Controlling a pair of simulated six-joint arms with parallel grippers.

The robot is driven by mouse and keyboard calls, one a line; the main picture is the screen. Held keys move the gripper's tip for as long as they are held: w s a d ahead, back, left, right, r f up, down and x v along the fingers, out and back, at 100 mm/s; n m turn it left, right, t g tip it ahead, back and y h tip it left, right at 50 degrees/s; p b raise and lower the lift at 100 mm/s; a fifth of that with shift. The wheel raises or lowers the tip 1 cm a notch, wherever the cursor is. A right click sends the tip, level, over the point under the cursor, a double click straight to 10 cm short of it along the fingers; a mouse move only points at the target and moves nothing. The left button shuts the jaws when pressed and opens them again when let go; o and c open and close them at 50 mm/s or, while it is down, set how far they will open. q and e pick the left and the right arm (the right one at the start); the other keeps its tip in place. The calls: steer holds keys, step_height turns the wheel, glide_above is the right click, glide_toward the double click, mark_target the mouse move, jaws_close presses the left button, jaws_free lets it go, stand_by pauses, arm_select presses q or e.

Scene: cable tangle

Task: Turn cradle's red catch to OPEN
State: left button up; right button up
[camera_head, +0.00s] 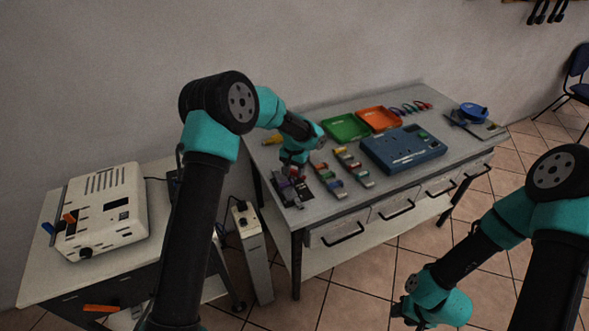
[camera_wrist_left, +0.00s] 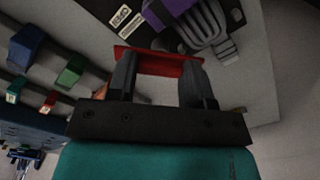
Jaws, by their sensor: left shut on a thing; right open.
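The cradle is a dark plate (camera_head: 292,203) at the left front of the workbench, partly under my left gripper (camera_head: 293,172). In the left wrist view its black plate (camera_wrist_left: 88,12) carries white labels (camera_wrist_left: 122,17) and a purple and grey ribbed part (camera_wrist_left: 203,25). The red catch (camera_wrist_left: 160,63) is a bar running across between the fingertips of my left gripper (camera_wrist_left: 158,72), which is shut on it. The fingers hide part of the catch. My right gripper (camera_head: 402,312) is open and empty, low in front of the bench over the floor.
Rows of coloured clips (camera_head: 330,178) lie just right of the cradle. A blue box (camera_head: 403,149), a green tray (camera_head: 346,127) and an orange tray (camera_head: 379,118) stand farther right and back. A cream device (camera_head: 103,212) sits on the left table.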

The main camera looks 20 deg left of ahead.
mark_target(295, 171)
arm_select(q)
steer(key=m, duration=0.3)
steer(key=shift+m, duration=2.3)
steer(key=o, duration=0.9)
step_height(295, 171, up, 17)
steer(key=shift+r, duration=0.2)
